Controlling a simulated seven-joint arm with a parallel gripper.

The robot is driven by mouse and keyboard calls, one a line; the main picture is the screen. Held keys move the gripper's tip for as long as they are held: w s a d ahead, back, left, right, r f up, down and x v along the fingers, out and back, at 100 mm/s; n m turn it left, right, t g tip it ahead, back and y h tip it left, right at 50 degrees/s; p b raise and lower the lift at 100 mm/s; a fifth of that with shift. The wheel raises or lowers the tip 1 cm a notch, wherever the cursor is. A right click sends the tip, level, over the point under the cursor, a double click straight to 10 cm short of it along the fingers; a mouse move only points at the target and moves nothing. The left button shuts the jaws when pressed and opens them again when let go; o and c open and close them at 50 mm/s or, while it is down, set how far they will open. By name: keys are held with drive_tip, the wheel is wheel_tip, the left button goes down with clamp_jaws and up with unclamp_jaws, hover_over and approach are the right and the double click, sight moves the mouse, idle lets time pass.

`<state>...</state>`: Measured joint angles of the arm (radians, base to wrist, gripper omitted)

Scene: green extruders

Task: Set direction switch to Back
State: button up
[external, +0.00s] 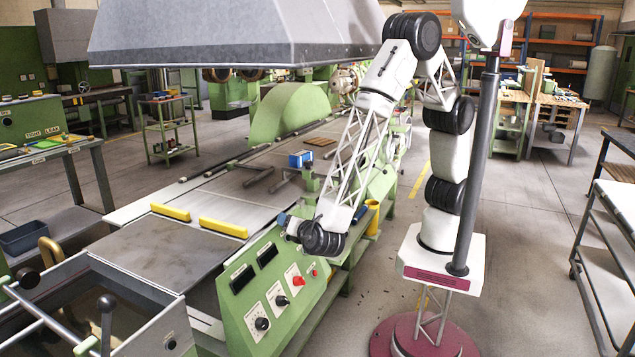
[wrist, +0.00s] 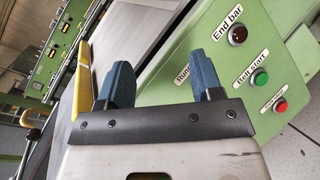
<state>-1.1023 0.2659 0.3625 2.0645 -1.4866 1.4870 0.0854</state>
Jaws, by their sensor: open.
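The direction switch cannot be identified for sure. In the external view, a green control panel (external: 275,295) has two dark rotary knobs on white plates, a lower-left knob (external: 262,324) and an upper-right knob (external: 282,300); their labels are too small to read. My gripper is partly hidden by my wrist, above the panel's upper edge. In the wrist view, my gripper (wrist: 161,62) is open, with two blue fingers apart and nothing between them. A green panel on the right shows an "End bar" control (wrist: 238,35) and a green "Belt start" button (wrist: 261,78). No switch marked Back is legible.
Two yellow bars (external: 223,227) lie on the machine bed left of my gripper. A grey hood (external: 235,35) hangs over the bed. A lever with a black ball (external: 106,303) stands at front left.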

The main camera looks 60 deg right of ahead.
drive_tip(key=s+a+f+n+t+y, duration=0.2)
drive_tip(key=s+a+f+n+y, duration=0.3)
drive_tip(key=a+f, duration=0.4)
drive_tip(key=n+t+y, duration=0.1)
drive_tip(key=n+y, duration=0.2)
drive_tip(key=n, duration=0.2)
approach(289, 303)
drive_tip(key=w, duration=0.2)
drive_tip(key=shift+w+a+f, duration=0.1)
drive_tip(key=shift+w+f, duration=0.05)
drive_tip(key=shift+w, duration=0.2)
drive_tip(key=shift+w, duration=0.1)
drive_tip(key=shift+w, duration=3.8)
